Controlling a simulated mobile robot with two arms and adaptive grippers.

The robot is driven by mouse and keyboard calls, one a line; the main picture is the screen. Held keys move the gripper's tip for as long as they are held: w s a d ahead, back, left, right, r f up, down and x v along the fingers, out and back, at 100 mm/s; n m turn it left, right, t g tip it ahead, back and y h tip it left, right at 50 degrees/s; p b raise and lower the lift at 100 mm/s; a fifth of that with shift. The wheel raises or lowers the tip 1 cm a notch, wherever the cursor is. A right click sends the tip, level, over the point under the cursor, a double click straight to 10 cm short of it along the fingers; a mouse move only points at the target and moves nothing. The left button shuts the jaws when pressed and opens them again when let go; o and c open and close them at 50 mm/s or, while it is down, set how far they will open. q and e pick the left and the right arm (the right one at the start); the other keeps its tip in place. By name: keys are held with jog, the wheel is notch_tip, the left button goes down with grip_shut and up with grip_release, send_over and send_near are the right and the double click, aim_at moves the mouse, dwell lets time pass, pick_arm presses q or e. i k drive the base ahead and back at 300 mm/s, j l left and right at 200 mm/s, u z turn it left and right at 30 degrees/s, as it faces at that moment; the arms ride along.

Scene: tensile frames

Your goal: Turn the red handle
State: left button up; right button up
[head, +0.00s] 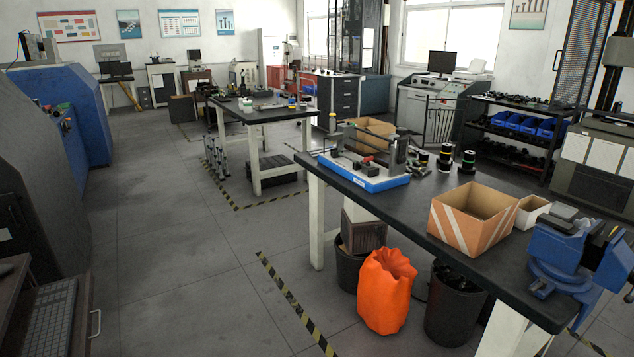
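A small red part (367,160) shows on a bench device with a blue base (372,182), near the far left corner of the black workbench. It is too small to tell whether it is the red handle. The device has grey uprights and a thin horizontal bar. Neither of my grippers shows in the head view.
The black workbench (410,205) also carries a cardboard box (468,222), dark spools (445,157) and a blue vise (558,255). An orange bag (385,292) and a black bin (452,312) stand at its front. Open grey floor (170,250) lies to the left.

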aim_at(367, 160)
jog(key=i+j+z, duration=0.25)
jog(key=i, duration=0.2)
jog(key=i+j+z, duration=0.3)
jog(key=i+l, duration=0.05)
jog(key=i, duration=0.05)
